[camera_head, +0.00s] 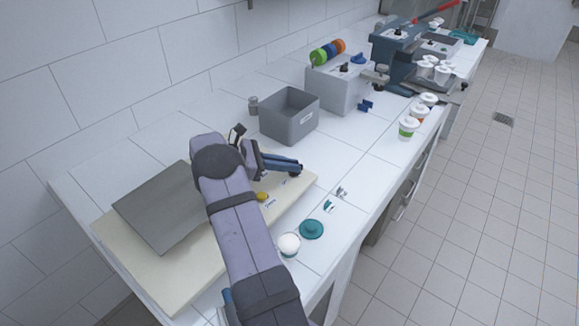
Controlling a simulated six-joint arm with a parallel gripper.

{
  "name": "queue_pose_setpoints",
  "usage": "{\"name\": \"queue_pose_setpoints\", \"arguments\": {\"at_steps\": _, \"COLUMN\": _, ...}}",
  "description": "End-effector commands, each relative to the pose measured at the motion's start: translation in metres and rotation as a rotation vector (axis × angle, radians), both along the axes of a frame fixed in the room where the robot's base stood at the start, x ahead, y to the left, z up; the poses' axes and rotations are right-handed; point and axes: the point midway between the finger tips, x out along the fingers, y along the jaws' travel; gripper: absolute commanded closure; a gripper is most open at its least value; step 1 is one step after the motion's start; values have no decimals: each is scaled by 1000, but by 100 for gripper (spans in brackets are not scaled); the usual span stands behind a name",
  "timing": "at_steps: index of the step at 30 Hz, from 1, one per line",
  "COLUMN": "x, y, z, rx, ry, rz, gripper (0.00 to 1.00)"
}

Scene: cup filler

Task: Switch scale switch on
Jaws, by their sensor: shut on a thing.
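The scale (125,250) is a wide, low beige body with a flat grey weighing plate (150,215) on top, at the left of the white counter. A small yellow part (262,197) shows on its front strip beside my arm, with small dark markings near it. I cannot tell whether this is the scale switch. My gripper (297,166) is over the far right end of the scale, its dark blue fingers low and pointing right. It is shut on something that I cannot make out. My purple-grey arm crosses in front and hides the scale's middle and part of its front strip.
A grey open bin (289,116) stands just beyond the gripper, with a small metal jar (253,106) beside it. A teal disc (311,229) and a white-topped cup (289,245) stand near the front edge. Further back are a grey machine (340,85) and several cups.

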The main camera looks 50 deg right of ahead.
Motion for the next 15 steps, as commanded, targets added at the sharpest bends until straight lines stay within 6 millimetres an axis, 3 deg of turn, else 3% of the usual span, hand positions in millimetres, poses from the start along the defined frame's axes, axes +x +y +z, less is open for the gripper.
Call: {"name": "queue_pose_setpoints", "arguments": {"at_steps": 15, "x": 2, "y": -1, "z": 0, "rx": 0, "ry": 2, "rz": -131, "gripper": 100}}
